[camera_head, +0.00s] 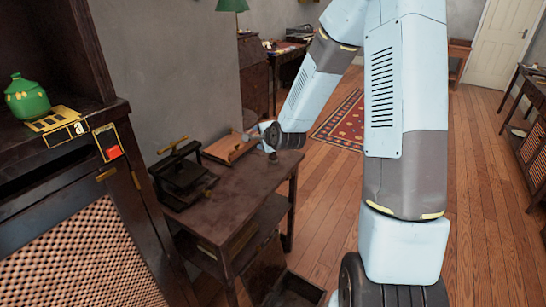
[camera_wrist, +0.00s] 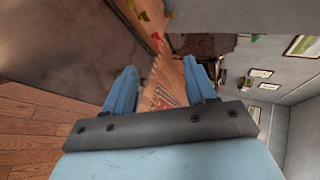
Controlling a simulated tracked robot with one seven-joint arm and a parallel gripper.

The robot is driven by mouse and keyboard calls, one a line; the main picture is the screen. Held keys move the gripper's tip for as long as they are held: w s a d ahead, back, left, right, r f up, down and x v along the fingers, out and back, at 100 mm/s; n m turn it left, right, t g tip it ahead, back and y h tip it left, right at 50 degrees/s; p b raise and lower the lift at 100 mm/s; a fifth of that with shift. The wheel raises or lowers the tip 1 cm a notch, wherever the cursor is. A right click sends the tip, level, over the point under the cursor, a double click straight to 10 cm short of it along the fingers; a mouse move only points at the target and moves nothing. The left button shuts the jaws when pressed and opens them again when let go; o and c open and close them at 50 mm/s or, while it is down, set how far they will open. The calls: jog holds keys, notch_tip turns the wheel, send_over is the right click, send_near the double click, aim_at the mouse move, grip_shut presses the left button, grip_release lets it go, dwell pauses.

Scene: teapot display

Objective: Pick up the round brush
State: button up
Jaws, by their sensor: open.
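I cannot clearly make out the round brush in either view. A small dark object (camera_head: 272,156) stands on the far end of the dark wooden table (camera_head: 232,187), just below my gripper; it is too small to identify. My gripper (camera_wrist: 161,80) is open, with its two blue fingers apart and no object visibly held between them. In the head view my gripper is partly hidden behind the dark wrist joint, above the far end of the table.
A black press (camera_head: 183,177) and a brown wooden board (camera_head: 230,148) stand on the table. A green teapot (camera_head: 27,98) sits on the cabinet at left. A patterned rug (camera_head: 343,122) lies on the floor beyond. The wooden floor (camera_head: 480,200) at right is clear.

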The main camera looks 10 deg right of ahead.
jog(key=w+d+f+m+t+h, duration=0.1)
jog(key=f+m+t+h, duration=0.1)
jog(key=f+m, duration=0.2)
jog(key=d+f+m+t+h, duration=0.1)
jog(key=f+m, duration=0.4)
jog(key=m, duration=0.5)
jog(key=w+d+f+m+t+h, duration=0.1)
jog(key=f+m+t+h, duration=0.1)
jog(key=f+m, duration=0.3)
jog(key=shift+w+d+m+t+h, duration=0.15)
jog(key=shift+m+h, duration=0.05)
jog(key=shift+m, duration=0.45)
jog(key=shift+w+d+m+t+h, duration=0.15)
jog(key=shift+m+h, duration=0.05)
jog(key=shift+m, duration=0.45)
jog(key=shift+s+d+f+m+h, duration=0.25)
jog(key=shift+d+m+h, duration=0.1)
jog(key=shift+m+h, duration=0.35)
jog(key=shift+w+d, duration=0.1)
jog(key=shift+w, duration=0.1)
send_over(272, 167)
jog(key=shift+w, duration=0.15)
jog(key=shift+d+x, duration=0.15)
jog(key=shift+x, duration=1.2)
jog(key=shift+d+x, duration=0.15)
jog(key=shift+x, duration=1.25)
jog(key=shift+r, duration=0.1)
grip_shut()
